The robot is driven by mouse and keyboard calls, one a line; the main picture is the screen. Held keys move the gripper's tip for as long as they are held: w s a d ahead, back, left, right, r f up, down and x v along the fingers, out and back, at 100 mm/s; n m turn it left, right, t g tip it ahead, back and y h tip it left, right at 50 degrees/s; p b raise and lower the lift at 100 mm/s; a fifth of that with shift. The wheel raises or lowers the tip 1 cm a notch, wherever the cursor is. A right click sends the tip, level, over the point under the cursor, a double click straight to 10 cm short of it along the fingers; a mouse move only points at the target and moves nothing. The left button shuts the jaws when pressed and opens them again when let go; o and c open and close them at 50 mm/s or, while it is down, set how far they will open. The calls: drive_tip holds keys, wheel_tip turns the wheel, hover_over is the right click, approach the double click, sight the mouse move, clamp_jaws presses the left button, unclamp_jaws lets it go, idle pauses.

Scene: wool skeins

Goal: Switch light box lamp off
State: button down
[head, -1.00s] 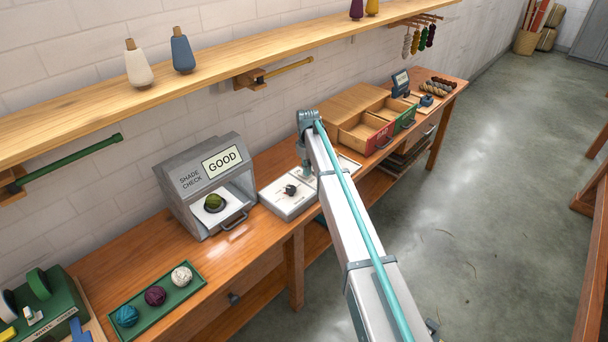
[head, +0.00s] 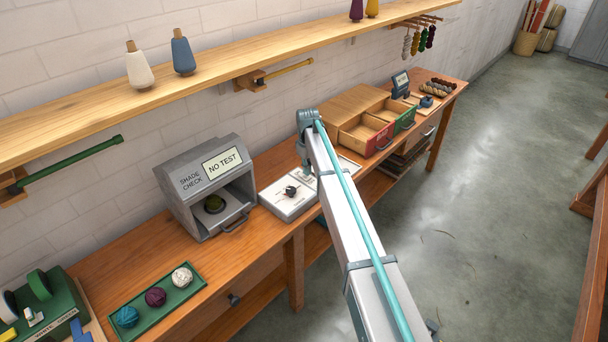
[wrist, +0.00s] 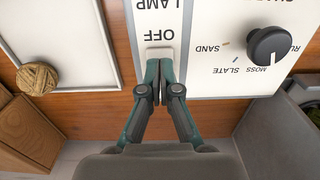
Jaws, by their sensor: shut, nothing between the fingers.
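The light box (head: 205,188) is a grey box labelled SHADE CHECK on the bench. Its display (head: 222,162) reads NO TEST and its inside is dark. A green wool ball (head: 214,204) sits inside it. The white control panel (head: 283,208) lies to its right. In the wrist view the panel carries a light button (wrist: 159,53) beside the words LAMP OFF, and a black knob (wrist: 268,46) pointing near MOSS. My gripper (wrist: 160,64) is shut and empty, its tips at the button's edge. The fingertips are hidden behind my arm in the head view.
A green tray (head: 198,287) with three wool balls lies at the left of the bench. Wooden drawers (head: 357,104) stand open to the right.

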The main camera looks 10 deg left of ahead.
sight(307, 177)
drive_tip(key=shift+r+p, duration=0.95)
drive_tip(key=shift+r, duration=1.8)
drive_tip(key=s+d+f+m, duration=0.3)
drive_tip(key=s+d+f, duration=0.3)
drive_tip(key=s+d, duration=0.3)
drive_tip(key=s+d+f+m, duration=0.2)
drive_tip(key=s+d+f, duration=0.5)
drive_tip(key=s, duration=0.4)
drive_tip(key=s+d+f+m, duration=0.25)
drive_tip(key=s+d, duration=0.25)
drive_tip(key=s, duration=0.5)
drive_tip(key=s+d+f+m, duration=0.25)
drive_tip(key=s+d, duration=0.25)
drive_tip(key=s, duration=0.6)
drive_tip(key=s+f+g+b, duration=0.2)
drive_tip(key=s+f+g, duration=0.1)
drive_tip(key=s+f, duration=0.8)
drive_tip(key=s+f+g+b, duration=0.2)
drive_tip(key=s+f, duration=0.9)
drive_tip(key=s, duration=0.6)
drive_tip(key=shift+s+d+m+g, duration=0.15)
drive_tip(key=shift+s+m+g, duration=0.2)
drive_tip(key=shift+g, duration=0.55)
